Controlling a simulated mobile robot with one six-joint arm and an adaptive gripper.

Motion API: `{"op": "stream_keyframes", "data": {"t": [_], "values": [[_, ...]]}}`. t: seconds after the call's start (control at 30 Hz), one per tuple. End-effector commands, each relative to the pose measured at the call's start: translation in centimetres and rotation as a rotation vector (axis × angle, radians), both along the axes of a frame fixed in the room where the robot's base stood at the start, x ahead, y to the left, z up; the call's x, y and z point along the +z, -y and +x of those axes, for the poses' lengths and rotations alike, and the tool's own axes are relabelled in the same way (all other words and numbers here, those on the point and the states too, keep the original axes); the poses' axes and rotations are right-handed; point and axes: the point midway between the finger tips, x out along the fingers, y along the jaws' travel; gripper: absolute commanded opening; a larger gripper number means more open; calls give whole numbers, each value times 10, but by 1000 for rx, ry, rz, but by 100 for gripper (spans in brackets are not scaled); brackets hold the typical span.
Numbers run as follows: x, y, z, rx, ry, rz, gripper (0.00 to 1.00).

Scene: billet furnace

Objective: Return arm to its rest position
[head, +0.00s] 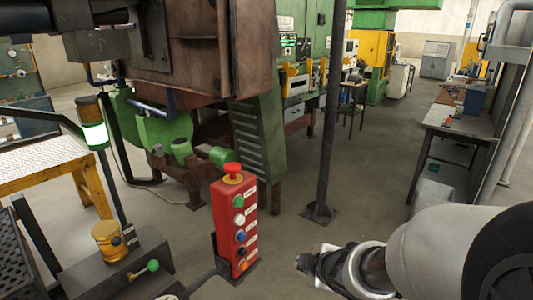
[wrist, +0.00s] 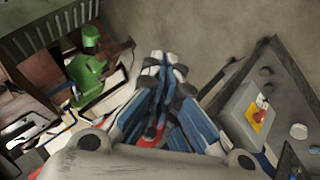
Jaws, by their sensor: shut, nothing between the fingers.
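My arm reaches in from the lower right of the head view, with its white link and dark joint in the foreground. My gripper (head: 306,263) points left, to the right of the red push-button box (head: 236,228) and apart from it in the picture. In the wrist view my gripper (wrist: 165,68) has its blue and grey fingers together at the tips, with nothing between them. Small red patches show behind the fingers; I cannot tell what they belong to.
A dark post (head: 329,120) stands beyond the gripper. The furnace machine (head: 200,45) fills the upper left. A beacon lamp (head: 95,132) and a yellow bench (head: 50,165) stand left. A workbench (head: 455,125) stands at the right. The middle floor is clear.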

Motion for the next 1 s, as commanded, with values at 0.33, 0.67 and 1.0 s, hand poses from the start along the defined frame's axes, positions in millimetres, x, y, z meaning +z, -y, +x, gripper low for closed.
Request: {"op": "stream_keyframes", "data": {"t": [0.33, 0.67, 1.0], "values": [[88, 84, -135, -834, -136, 285, 0], [92, 50, -248, -1147, -378, 573, 0], [92, 46, -255, -1162, -398, 591, 0]]}}
